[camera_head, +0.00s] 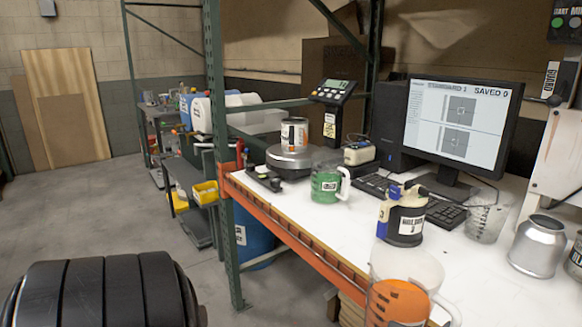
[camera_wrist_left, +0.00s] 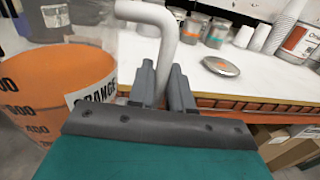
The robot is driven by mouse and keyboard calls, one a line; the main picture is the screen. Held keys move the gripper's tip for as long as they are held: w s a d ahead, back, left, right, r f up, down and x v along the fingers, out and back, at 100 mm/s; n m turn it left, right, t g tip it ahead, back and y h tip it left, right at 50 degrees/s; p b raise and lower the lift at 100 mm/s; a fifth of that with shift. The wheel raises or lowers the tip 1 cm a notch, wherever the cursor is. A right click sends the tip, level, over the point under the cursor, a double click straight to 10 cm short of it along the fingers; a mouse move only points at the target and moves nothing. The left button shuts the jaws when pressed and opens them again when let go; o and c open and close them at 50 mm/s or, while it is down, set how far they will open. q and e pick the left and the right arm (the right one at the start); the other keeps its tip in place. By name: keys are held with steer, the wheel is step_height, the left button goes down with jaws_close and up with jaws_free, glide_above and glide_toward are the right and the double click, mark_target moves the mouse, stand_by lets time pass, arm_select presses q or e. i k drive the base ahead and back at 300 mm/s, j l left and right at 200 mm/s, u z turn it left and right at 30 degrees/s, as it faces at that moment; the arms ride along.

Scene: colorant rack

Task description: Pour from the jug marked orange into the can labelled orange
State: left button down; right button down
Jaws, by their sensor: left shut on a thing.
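The jug marked orange (camera_wrist_left: 50,90) fills the left of the left wrist view, with scale marks and a label reading ORANGE. Orange liquid fills its lower part and the clear upper part is empty. My left gripper (camera_wrist_left: 165,88) is shut on its pale handle (camera_wrist_left: 165,30). In the head view this jug (camera_head: 410,268) is at the bottom, in front of the bench edge; my left gripper is not visible there. A metal can with an orange band (camera_head: 294,134) stands on the round scale (camera_head: 290,160); its label is too small to read. My right gripper is in neither view.
A jug with green liquid (camera_head: 325,184) and a dark container with a blue handle (camera_head: 405,215) stand on the white bench (camera_head: 340,225). A clear jug (camera_head: 487,218) and silver can (camera_head: 537,246) are at right. A green rack post (camera_head: 217,130) rises left of the scale.

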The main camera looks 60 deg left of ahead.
mark_target(293, 133)
steer(key=k+j, duration=0.1)
steer(key=j, duration=0.4)
steer(key=k+j, duration=0.1)
steer(key=j, duration=0.35)
steer(key=k+j+z, duration=0.1)
steer(key=j, duration=0.4)
steer(key=k+j, duration=0.1)
steer(key=j, duration=0.4)
steer(key=k+j+z, duration=0.1)
steer(key=j, duration=0.35)
steer(key=k+j, duration=0.15)
steer(key=j, duration=0.35)
steer(key=k+j, duration=0.15)
steer(key=j, duration=0.3)
steer(key=k+j+z, duration=0.1)
steer(key=j, duration=0.35)
